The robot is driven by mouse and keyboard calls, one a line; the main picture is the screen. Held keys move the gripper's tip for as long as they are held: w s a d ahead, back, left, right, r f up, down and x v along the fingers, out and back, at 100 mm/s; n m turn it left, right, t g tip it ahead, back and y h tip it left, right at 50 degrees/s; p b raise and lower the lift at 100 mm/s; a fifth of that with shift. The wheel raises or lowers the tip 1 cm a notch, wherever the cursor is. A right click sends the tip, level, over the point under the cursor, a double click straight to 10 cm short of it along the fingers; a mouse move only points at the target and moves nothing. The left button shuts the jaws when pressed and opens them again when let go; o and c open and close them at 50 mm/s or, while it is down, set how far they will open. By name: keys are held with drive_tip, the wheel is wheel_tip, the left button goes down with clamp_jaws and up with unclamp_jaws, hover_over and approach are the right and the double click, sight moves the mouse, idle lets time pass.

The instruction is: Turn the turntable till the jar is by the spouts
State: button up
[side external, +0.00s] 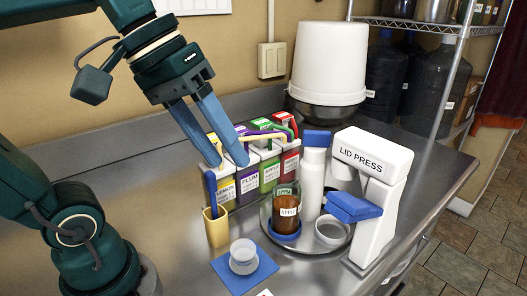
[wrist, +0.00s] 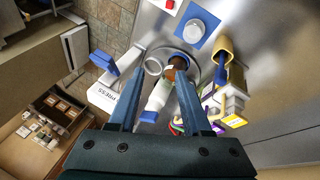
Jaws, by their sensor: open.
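The amber jar (side external: 288,222), labelled APPLE, stands upright on a blue pad at the front of the round steel turntable (side external: 263,216). In the wrist view the jar (wrist: 181,63) is partly hidden. A row of cartons with coloured spouts (side external: 263,135) stands at the turntable's back left, including yellow LEMON, purple PLUM, green and red ones. A white bottle (side external: 313,170) with a blue cap and a small steel cup (side external: 332,230) share the turntable. My gripper (side external: 230,163) is open and empty; its fingertips appear in front of the cartons, left of the jar. Contact with them cannot be told.
The white lid press (side external: 378,185) with a blue lever stands close at the turntable's right. A yellow holder (side external: 216,228) with a blue-handled tool and a blue mat (side external: 262,271) bearing a clear container are at front left. A white bucket (side external: 328,55) stands behind.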

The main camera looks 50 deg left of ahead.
drive_tip(key=w+d+n+h, duration=0.2)
drive_tip(key=w+n+h, duration=0.1)
drive_tip(key=w+n, duration=0.15)
drive_tip(key=n+t+h, duration=0.4)
drive_tip(key=n+t, duration=0.1)
drive_tip(key=n, duration=1.4)
hover_over(305, 131)
drive_tip(key=s+a, duration=0.2)
wheel_tip(305, 131, down, 4)
drive_tip(key=shift+r, duration=0.15)
drive_tip(key=shift+f+m, duration=0.25)
drive_tip(key=shift+x, duration=2.45)
clamp_jaws()
